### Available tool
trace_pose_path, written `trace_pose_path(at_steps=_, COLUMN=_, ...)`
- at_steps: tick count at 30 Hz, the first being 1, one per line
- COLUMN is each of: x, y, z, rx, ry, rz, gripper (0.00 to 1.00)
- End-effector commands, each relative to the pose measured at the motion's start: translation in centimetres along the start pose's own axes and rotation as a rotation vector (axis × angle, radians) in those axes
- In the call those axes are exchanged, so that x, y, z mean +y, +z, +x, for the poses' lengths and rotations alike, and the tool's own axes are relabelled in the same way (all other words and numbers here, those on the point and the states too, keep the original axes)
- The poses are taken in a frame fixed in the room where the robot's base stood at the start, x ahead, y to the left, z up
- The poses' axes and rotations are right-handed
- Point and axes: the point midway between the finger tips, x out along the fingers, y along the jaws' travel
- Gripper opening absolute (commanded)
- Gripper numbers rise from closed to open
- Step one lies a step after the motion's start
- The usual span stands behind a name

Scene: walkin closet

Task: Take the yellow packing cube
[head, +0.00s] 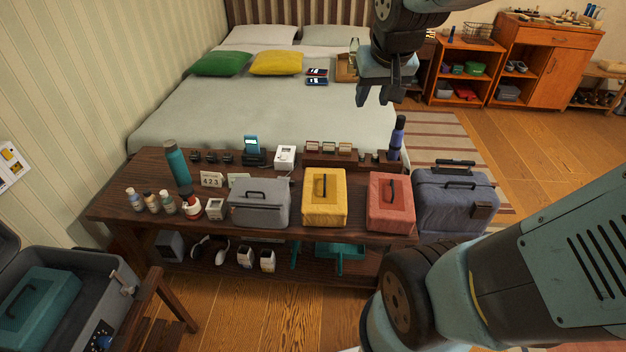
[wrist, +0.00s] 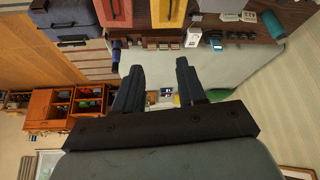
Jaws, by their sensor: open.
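The yellow packing cube (head: 325,199) stands on the dark wooden bench in the head view, between a grey packing cube (head: 260,203) and a red packing cube (head: 391,203). It has a dark handle on its top. It also shows at the top edge of the wrist view (wrist: 168,12), partly cut off. My gripper (head: 373,101) is open and empty, raised above and behind the bench, in front of the bed. In the wrist view its two fingers (wrist: 160,85) are spread apart, with nothing between them.
An open case (head: 85,290) stands front left. The bed (head: 250,110) lies behind the bench.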

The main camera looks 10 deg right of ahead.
Motion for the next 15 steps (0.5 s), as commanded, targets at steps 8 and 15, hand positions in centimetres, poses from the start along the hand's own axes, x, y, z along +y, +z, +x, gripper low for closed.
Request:
trace_pose_path(at_steps=8, x=-0.1, y=-3.6, z=7.7, rx=-0.015, ry=0.015, rz=0.051, gripper=0.40)
trace_pose_path(at_steps=15, x=-0.5, y=-5.5, z=14.7, rx=-0.023, ry=0.010, rz=0.091, gripper=0.40)
